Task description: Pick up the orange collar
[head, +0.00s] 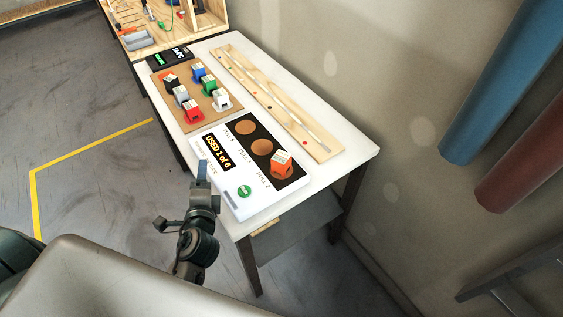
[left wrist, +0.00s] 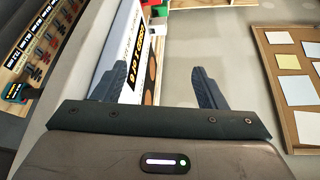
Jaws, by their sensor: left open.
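The orange collar (head: 281,164) is a small block with a white label on top. It sits on the lowest round spot of the black strip on the white panel (head: 228,180), near the front of the table. My left gripper (head: 202,170) is at the table's front left edge, beside the panel and to the left of the collar, apart from it. In the left wrist view its two fingers (left wrist: 155,92) are spread with nothing held between them. I cannot make out the collar in that view. My right gripper is not in view.
A brown board (head: 195,95) holds several coloured blocks behind the panel. A long wooden tray (head: 270,100) with a thin rod lies along the wall side of the white table (head: 345,150). A green button (head: 244,191) is on the panel. A pinboard (left wrist: 290,85) shows in the wrist view.

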